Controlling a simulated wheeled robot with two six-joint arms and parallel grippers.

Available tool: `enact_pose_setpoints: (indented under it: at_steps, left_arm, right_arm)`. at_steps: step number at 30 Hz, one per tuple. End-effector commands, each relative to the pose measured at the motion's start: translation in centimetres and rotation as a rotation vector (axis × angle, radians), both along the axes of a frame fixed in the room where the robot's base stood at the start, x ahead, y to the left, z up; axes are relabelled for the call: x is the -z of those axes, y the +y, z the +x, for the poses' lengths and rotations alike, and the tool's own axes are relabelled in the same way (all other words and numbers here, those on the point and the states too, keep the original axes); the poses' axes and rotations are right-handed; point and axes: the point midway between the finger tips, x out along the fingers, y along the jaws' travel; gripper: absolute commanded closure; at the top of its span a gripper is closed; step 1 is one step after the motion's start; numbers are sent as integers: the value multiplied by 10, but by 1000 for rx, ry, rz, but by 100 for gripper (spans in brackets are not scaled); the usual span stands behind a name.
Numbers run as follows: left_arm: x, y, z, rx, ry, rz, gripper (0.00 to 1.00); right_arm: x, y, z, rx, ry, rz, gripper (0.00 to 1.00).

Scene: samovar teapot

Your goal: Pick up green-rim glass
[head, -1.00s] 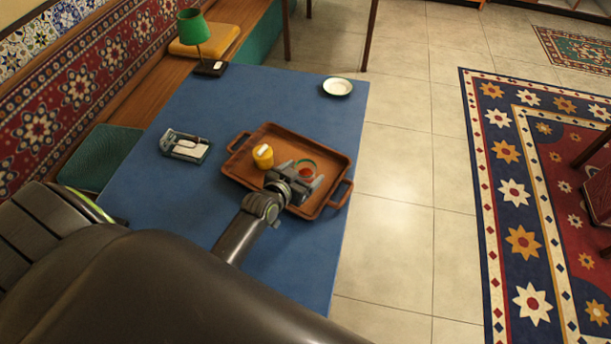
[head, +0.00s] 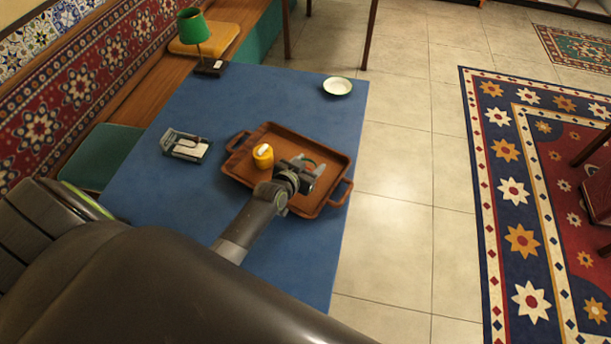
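My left gripper (head: 307,164) is over the right half of the brown tray (head: 262,190), with its fingers pointing away from me. Its fingers look apart, but what is between them is too small and dark to tell. The green-rim glass cannot be made out now; the gripper covers the spot on the tray where its green rim showed before. Whether the fingers touch it cannot be told. My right gripper is not in view.
A yellow container (head: 263,156) stands on the tray, close left of my gripper. On the blue table (head: 240,105) are a small grey-green box (head: 187,146), a white dish (head: 338,86) and a green lamp (head: 194,27). The table's far middle is bare.

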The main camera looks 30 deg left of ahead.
Motion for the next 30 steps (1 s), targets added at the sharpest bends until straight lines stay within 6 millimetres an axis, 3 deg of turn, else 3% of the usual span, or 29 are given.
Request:
enact_pose_setpoints:
  at_steps: [4,17,30]
  left_arm:
    - [-1,0,0,0,-1,0,74]
    - [-5,0,0,1,-1,2,75]
    - [-42,0,0,2,-3,1,75]
  right_arm:
    - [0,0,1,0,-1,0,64]
    - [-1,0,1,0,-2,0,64]
    - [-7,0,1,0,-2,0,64]
